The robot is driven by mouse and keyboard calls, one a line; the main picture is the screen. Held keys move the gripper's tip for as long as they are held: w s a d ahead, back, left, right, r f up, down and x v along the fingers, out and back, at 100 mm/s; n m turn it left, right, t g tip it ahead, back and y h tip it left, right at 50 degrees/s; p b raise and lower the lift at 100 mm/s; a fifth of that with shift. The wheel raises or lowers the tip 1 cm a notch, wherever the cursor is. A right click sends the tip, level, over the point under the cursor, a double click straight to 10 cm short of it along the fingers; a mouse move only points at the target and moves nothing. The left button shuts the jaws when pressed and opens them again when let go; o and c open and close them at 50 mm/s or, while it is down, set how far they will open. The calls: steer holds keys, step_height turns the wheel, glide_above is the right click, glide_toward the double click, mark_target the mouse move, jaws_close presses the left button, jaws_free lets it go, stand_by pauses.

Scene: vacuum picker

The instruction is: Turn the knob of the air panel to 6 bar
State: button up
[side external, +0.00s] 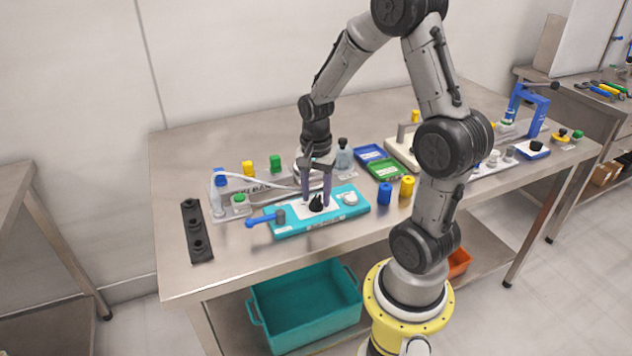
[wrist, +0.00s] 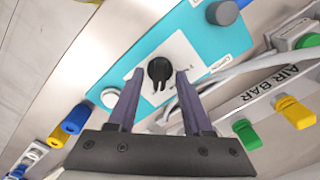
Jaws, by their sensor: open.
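The air panel (side external: 352,210) is a teal plate with a white dial card near the front of the table. Its black pointer knob (side external: 316,203) stands on the card, and it also shows in the wrist view (wrist: 159,70). The scale marks are too small to read. My gripper (side external: 317,201) points down over the panel, with one purple finger on each side of the knob. In the wrist view my gripper (wrist: 154,80) is open, with gaps between the fingers and the knob. I cannot tell whether the fingertips reach down to knob height.
A blue-handled valve (side external: 264,219) juts from the panel's left end, and a pale round part (side external: 350,198) sits on its right. Behind are the air bar (wrist: 270,89) with a white hose, and yellow and green blocks. Blue (side external: 384,193) and yellow cylinders (side external: 407,186) stand to the right.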

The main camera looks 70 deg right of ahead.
mark_target(315, 199)
step_height(315, 199, up, 14)
steer(key=shift+f, duration=0.15)
stand_by(0.6)
steer(key=s+a+r+n+t, duration=0.25)
steer(key=a+r+n, duration=0.35)
steer(key=a, duration=0.5)
steer(key=s+a+f+n+t, duration=0.3)
steer(key=s+a+n, duration=0.2)
steer(key=n, duration=0.7)
steer(key=shift+s, duration=0.65)
steer(key=shift+c, duration=0.3)
